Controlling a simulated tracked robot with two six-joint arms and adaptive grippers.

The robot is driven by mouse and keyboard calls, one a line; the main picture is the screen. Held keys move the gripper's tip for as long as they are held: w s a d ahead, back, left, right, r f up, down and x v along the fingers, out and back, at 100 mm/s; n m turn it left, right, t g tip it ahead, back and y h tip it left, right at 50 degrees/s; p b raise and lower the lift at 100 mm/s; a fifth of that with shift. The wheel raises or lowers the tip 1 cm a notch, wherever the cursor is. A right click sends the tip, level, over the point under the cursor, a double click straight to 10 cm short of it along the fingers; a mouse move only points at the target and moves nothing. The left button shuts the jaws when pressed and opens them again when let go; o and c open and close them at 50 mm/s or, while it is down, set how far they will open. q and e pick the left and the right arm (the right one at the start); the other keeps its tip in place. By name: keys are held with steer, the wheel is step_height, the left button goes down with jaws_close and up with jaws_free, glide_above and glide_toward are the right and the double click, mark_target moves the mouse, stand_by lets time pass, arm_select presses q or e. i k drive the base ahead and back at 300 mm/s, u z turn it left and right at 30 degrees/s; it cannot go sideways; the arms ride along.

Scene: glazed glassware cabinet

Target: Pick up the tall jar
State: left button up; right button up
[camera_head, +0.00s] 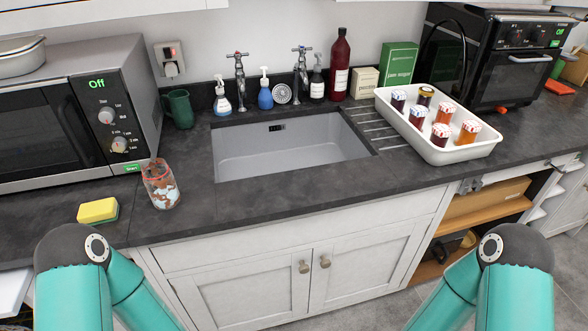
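Several small jars stand in a white tray (478,152) right of the sink: a gold-lidded jar (425,95), a dark jar (398,100), another dark jar (418,117), amber-orange jars (468,132) and a red jar (440,136). A clear glass jar (161,186) with brown and pale contents stands alone on the counter left of the sink. I cannot tell which one is the tall jar. Only my teal arm links show at the bottom left and bottom right. Both my grippers are out of view.
A sink (290,148) fills the middle of the dark counter. A microwave (75,115), green mug (179,109) and sponge (98,211) are at the left. A red bottle (339,68), soap bottles (264,92) and boxes (400,62) line the back. A black oven (495,60) is behind the tray.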

mark_target(159, 180)
steer(key=z, duration=0.05)
steer(key=i, duration=0.55)
steer(key=u, duration=1.15)
steer(key=k, duration=0.85)
steer(key=u, duration=0.1)
steer(key=i, duration=0.6)
steer(key=z, duration=0.05)
